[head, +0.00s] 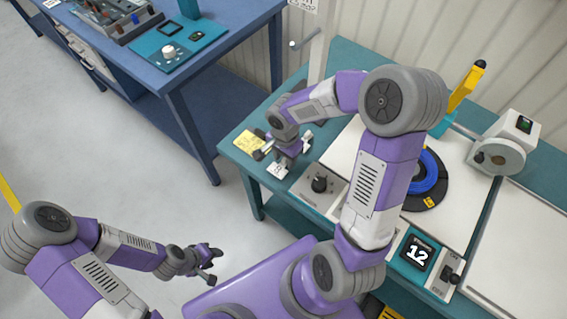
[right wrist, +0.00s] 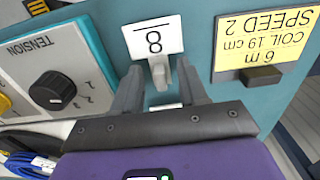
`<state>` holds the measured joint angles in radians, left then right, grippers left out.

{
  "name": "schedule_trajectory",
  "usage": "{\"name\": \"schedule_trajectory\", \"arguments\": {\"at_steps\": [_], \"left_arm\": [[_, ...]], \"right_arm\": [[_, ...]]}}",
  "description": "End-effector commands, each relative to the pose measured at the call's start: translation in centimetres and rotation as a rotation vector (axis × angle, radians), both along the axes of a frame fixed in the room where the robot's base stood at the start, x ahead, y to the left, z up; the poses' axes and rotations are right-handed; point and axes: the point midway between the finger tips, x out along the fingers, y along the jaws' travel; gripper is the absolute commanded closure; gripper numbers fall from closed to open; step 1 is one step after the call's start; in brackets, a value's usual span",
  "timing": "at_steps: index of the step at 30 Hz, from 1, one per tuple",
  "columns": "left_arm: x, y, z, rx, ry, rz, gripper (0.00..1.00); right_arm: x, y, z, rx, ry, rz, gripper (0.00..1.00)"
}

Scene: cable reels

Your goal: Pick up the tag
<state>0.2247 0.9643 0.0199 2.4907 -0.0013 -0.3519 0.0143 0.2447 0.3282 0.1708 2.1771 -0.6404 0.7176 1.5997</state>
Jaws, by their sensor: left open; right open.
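A white tag (right wrist: 153,37) marked 8 shows in the right wrist view, upside down, with a small light grey stub (right wrist: 159,73) at its lower edge. My right gripper is open, and its two fingers (right wrist: 160,85) stand on either side of the stub; I cannot tell whether they touch it. In the head view the tag (head: 278,169) lies by the teal bench's left end, just below my right gripper (head: 284,158), which partly hides it. My left gripper (head: 208,265) is open and empty, over the floor left of the bench.
A yellow card (right wrist: 262,42) reading 6 m, coil 19 cm, speed 2 is beside the tag. A tension knob (right wrist: 56,90) is on the other side. On the teal bench (head: 232,156), a blue cable reel (head: 431,178) and a display reading 12 (head: 418,253) stand further right. A blue table (head: 190,90) is behind.

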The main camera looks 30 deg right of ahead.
Motion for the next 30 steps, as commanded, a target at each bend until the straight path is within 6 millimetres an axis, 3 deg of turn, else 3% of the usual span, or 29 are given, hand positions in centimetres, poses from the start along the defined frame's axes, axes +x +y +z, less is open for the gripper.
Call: {"name": "schedule_trajectory", "arguments": {"at_steps": [2, 8, 17, 25, 30], "left_arm": [[0.0, 0.0, -0.4, 0.000, 0.000, 0.000, 0.57], [0.0, 0.0, -0.3, 0.000, 0.000, 0.000, 0.57], [0.0, 0.0, -0.3, 0.000, 0.000, 0.000, 0.57], [0.0, 0.0, -0.2, 0.000, 0.000, 0.000, 0.57], [0.0, 0.0, 0.7, 0.000, 0.000, 0.000, 0.57]], "right_arm": [[0.0, 0.0, -0.9, 0.001, 0.001, -0.001, 0.57], [0.0, 0.0, -0.9, 0.000, -0.001, 0.000, 0.57], [0.0, 0.0, -0.9, 0.000, -0.001, 0.000, 1.00], [0.0, 0.0, -0.6, 0.000, -0.002, -0.001, 1.00], [0.1, 0.0, 1.9, -0.001, -0.006, -0.001, 1.00]]}}
